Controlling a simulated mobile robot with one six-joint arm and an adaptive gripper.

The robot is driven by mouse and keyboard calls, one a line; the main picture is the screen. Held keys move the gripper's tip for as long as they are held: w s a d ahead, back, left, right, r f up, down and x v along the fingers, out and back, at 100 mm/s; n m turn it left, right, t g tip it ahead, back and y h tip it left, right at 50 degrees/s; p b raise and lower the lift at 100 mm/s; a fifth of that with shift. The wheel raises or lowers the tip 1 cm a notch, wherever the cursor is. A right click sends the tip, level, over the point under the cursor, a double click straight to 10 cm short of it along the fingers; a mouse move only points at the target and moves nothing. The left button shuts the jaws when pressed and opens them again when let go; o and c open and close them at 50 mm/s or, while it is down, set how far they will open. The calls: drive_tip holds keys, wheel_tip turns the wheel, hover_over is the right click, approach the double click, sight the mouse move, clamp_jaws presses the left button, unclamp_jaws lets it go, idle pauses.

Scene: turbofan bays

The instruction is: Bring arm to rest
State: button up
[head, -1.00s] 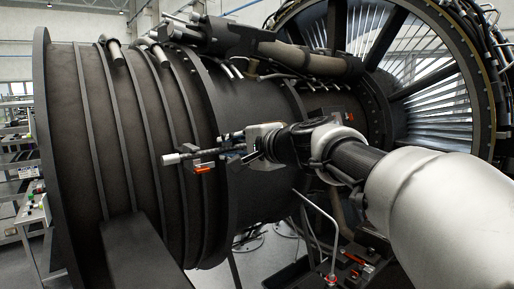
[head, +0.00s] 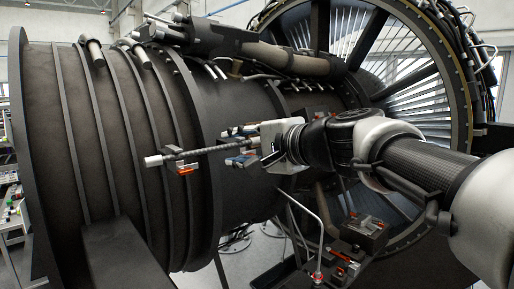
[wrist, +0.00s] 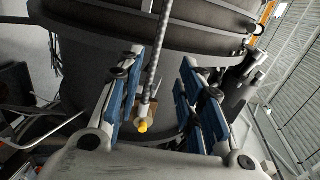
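My gripper (head: 232,146) is in front of the dark engine casing, near the middle of the head view. In the wrist view its two blue-padded fingers (wrist: 161,58) stand wide apart with a clear gap on both sides of a thin dark rod (wrist: 158,45). The rod has a yellow tip and appears untouched by the pads. In the head view the rod (head: 195,152) has a pale left end and lies level beside a small orange-and-dark bracket (head: 186,169). Its right end is hidden at the fingers. My arm stretches in from the right.
The engine casing (head: 235,115) fills the left and middle, close behind my gripper. The bladed fan (head: 405,65) is at upper right. A stand with a bent pale pipe (head: 318,225) and dark-and-red fittings (head: 362,230) is below my arm. Shelves (head: 12,200) show at far left.

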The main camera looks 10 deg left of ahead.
drive_tip(key=v, duration=0.3)
drive_tip(key=shift+w+a, duration=0.1)
drive_tip(key=s+d+f+n+g+h+b, duration=0.2)
drive_tip(key=s+d+f+h+b, duration=0.2)
drive_tip(key=f, duration=1.5)
drive_tip(key=s+d+f+n+g+h+b, duration=0.2)
drive_tip(key=s+d+f+b, duration=0.8)
drive_tip(key=f, duration=0.9)
drive_tip(key=s+d+f+n+g+h+b, duration=0.1)
drive_tip(key=s+d+f+n+h+b, duration=0.3)
drive_tip(key=f, duration=1.4)
drive_tip(key=s+d+h+b, duration=0.1)
drive_tip(key=s+d+b, duration=0.3)
drive_tip(key=s+b, duration=0.3)
drive_tip(key=shift+s+f+g+h, duration=0.3)
drive_tip(key=shift+s+f+g, duration=0.1)
drive_tip(key=shift+s, duration=1.15)
drive_tip(key=shift+o, duration=0.3)
